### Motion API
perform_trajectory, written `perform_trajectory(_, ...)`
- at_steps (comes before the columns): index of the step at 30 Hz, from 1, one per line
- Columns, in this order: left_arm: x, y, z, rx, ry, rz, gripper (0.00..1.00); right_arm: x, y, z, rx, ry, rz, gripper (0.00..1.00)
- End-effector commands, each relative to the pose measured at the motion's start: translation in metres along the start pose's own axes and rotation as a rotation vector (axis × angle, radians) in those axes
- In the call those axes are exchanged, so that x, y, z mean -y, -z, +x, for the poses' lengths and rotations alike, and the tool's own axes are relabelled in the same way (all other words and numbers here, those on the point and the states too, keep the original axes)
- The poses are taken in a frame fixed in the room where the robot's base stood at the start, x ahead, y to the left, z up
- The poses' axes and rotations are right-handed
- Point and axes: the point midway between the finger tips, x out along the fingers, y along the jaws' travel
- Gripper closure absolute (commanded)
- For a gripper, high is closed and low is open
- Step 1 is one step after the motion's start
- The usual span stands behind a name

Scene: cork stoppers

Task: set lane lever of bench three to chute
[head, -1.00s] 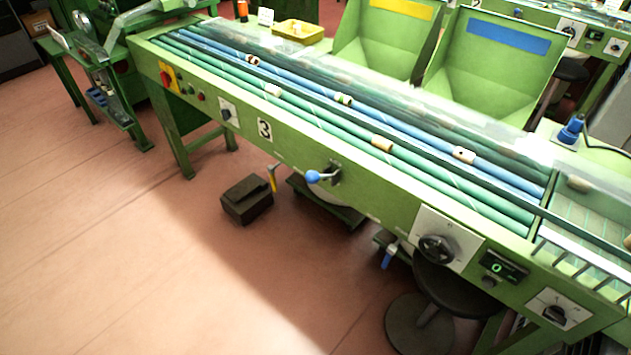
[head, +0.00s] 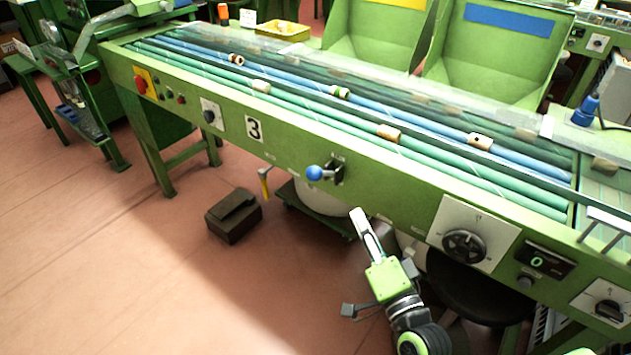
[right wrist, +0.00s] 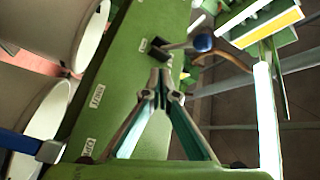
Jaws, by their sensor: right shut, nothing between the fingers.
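In the right wrist view the knob (right wrist: 203,43) and pivot (right wrist: 158,48) lie just beyond my fingertips. My right gripper (head: 359,217) is shut and empty, below and right of the lever, apparently apart from it. It also shows in the right wrist view (right wrist: 161,82). My left gripper is out of view.
Small labels (right wrist: 97,95) sit on the panel; I cannot read them surely. A black rotary knob (head: 464,246) is on the panel to the right. A yellow-handled lever (head: 264,183) hangs to the left. A dark box (head: 233,216) stands on the open floor.

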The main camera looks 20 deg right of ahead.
Motion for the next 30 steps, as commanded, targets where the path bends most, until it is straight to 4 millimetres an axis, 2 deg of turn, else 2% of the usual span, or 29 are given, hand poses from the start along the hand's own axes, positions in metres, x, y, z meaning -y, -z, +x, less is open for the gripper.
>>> perform_trajectory(3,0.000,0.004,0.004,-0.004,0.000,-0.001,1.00,0.031,0.021,-0.004,-0.050,0.077,0.063,1.00)
perform_trajectory(8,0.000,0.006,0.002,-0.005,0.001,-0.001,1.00,0.052,0.033,-0.007,-0.077,0.123,0.102,1.00)
perform_trajectory(18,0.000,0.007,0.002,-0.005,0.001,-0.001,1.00,0.054,0.035,-0.006,-0.079,0.126,0.105,1.00)
perform_trajectory(22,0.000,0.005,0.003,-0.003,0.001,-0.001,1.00,0.055,0.035,0.000,-0.079,0.127,0.104,1.00)
perform_trajectory(26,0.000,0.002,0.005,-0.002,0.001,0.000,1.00,0.057,0.037,0.015,-0.081,0.128,0.105,1.00)
perform_trajectory(30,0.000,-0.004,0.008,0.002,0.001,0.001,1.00,0.061,0.039,0.040,-0.082,0.130,0.106,1.00)
